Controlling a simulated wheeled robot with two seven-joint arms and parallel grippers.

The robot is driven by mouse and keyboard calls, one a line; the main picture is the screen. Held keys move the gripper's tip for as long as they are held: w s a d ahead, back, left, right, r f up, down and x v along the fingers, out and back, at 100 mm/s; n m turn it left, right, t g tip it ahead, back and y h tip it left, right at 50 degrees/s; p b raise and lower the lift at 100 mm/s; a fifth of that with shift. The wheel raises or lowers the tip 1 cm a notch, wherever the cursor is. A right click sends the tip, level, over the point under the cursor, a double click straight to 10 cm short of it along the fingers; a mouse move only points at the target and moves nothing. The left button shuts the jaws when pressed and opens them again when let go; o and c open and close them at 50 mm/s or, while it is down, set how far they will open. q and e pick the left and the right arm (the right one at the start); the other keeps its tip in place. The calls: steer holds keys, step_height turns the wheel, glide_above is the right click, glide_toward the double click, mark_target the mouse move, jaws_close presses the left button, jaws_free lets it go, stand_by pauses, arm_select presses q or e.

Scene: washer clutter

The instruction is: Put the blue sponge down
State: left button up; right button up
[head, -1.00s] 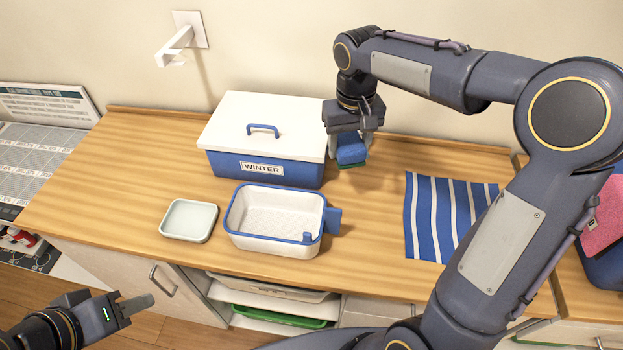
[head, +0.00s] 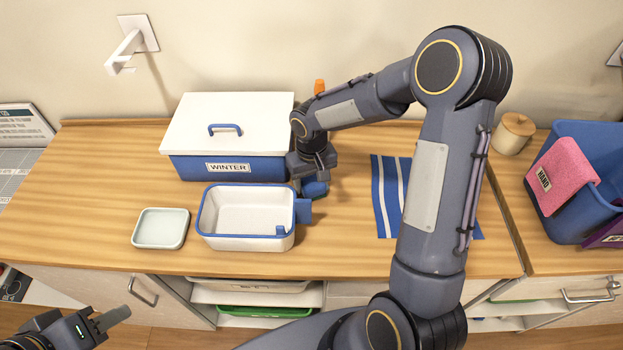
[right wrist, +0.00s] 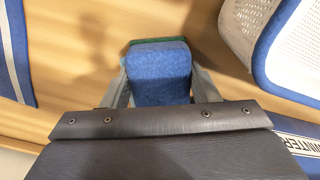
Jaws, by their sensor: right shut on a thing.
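The blue sponge (head: 315,187) is held in my right gripper (head: 313,180), right of the blue-rimmed white basin and in front of the WINTER box's right end. In the right wrist view the sponge (right wrist: 160,72) sits between both fingers, with a green layer on its far side. I cannot tell whether it touches the counter (head: 340,240). My left gripper (head: 105,322) is at the lower left, in front of the counter and away from the sponge; only part of its fingers shows, so its opening is unclear.
The white basin (head: 243,243) has a blue tab on its right side. The WINTER box (head: 227,140) stands behind it. A pale dish (head: 160,228) is on the left. A blue striped cloth (head: 385,200) lies right of the sponge, partly behind my right arm.

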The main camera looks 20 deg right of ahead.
steer(key=shift+f, duration=0.1)
steer(key=o, duration=0.9)
